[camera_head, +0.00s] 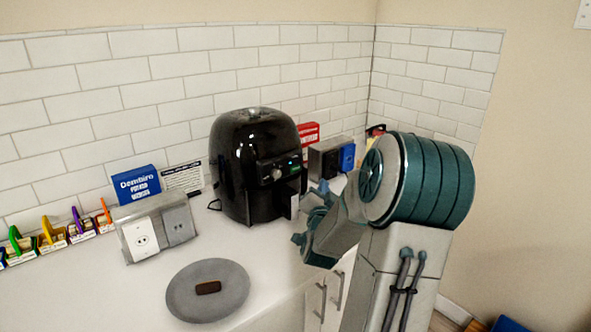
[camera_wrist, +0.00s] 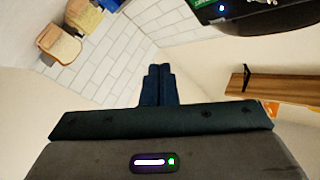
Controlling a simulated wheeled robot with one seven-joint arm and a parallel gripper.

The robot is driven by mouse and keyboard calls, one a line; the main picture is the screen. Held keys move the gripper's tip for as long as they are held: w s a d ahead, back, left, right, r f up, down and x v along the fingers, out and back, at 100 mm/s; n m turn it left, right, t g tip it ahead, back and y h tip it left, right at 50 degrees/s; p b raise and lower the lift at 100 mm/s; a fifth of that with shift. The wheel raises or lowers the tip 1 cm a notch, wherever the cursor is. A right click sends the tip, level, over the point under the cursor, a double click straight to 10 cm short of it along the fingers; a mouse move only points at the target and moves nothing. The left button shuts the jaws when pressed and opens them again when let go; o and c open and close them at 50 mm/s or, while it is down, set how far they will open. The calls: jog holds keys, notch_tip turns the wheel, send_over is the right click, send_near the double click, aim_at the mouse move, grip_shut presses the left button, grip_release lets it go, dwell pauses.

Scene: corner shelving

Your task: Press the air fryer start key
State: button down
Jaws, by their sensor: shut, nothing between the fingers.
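The black air fryer (camera_head: 240,150) stands upright on the white counter against the tiled wall. Its front faces right, with a round knob (camera_head: 277,174) and a small green-lit display. I cannot make out the start key in the head view. In the wrist view a dark rounded body, apparently the air fryer (camera_wrist: 250,15), is cut off at the top right, with a small blue light (camera_wrist: 222,8) and a green patch. My gripper (camera_head: 322,187) is to the right of the fryer's front. Its fingers (camera_wrist: 158,72) are together and empty; whether they touch the fryer cannot be told.
A grey round plate (camera_head: 230,298) with a brown bar lies in front of the fryer. An outlet box (camera_head: 143,238), a blue box (camera_head: 137,186) and several small coloured containers stand left. A red box (camera_head: 308,132) and another outlet box (camera_head: 325,157) stand behind it, right.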

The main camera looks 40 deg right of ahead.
aim_at(300, 167)
jog(key=w, duration=0.8)
jog(key=shift+w+a, duration=0.4)
dwell(0.8)
jog(key=shift+w+b, duration=0.15)
jog(key=shift+b, duration=0.25)
dwell(0.6)
jog(key=shift+w, duration=0.3)
jog(key=shift+w+b, duration=0.3)
jog(key=shift+b, duration=0.3)
dwell(0.6)
jog(key=shift+s+b, duration=0.45)
jog(key=shift+s, duration=0.3)
jog(key=shift+s, duration=0.1)
